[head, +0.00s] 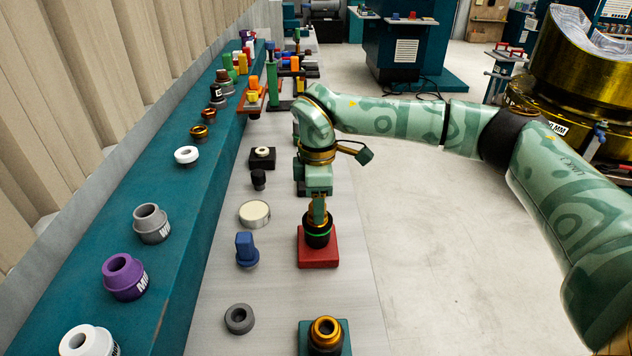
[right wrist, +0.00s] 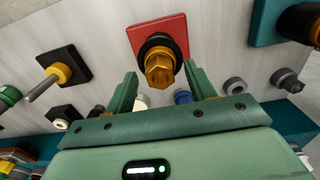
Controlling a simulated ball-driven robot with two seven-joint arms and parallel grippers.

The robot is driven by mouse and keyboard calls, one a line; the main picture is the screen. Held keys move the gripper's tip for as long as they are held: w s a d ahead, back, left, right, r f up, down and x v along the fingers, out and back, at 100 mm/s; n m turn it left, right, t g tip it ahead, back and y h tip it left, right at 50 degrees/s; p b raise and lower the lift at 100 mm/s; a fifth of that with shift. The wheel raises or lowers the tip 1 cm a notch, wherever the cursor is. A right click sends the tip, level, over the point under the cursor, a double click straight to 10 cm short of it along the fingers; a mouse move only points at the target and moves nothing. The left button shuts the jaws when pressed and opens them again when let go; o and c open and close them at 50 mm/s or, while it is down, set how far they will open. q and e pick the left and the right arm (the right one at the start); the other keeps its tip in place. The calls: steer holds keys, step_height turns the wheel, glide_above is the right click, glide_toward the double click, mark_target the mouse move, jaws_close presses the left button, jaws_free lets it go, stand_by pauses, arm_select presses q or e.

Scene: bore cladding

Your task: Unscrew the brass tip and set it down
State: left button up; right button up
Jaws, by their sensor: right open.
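The brass tip (right wrist: 160,68) is a gold, hex-ended piece on a black body with a green ring (head: 317,239). That body stands upright on a red square base (head: 319,261). My right gripper (head: 318,208) is directly above it, pointing down. In the right wrist view its two fingers (right wrist: 162,82) are spread apart, one on each side of the brass tip, with visible gaps and nothing held. In the head view the fingers partly hide the tip. My left gripper is in neither view.
A teal base with a brass-ringed part (head: 325,334) stands nearer. A blue knob (head: 246,248), a white disc (head: 254,213) and a grey ring (head: 239,318) lie to the left. Several rings and fittings line the teal ledge (head: 180,240). The bench strip right of the red base is clear.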

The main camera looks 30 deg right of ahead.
steer(key=shift+f, duration=0.65)
steer(key=c, duration=0.9)
steer(key=o, duration=0.9)
step_height(320, 180, up, 16)
steer(key=p, duration=0.4)
steer(key=shift+r, duration=0.2)
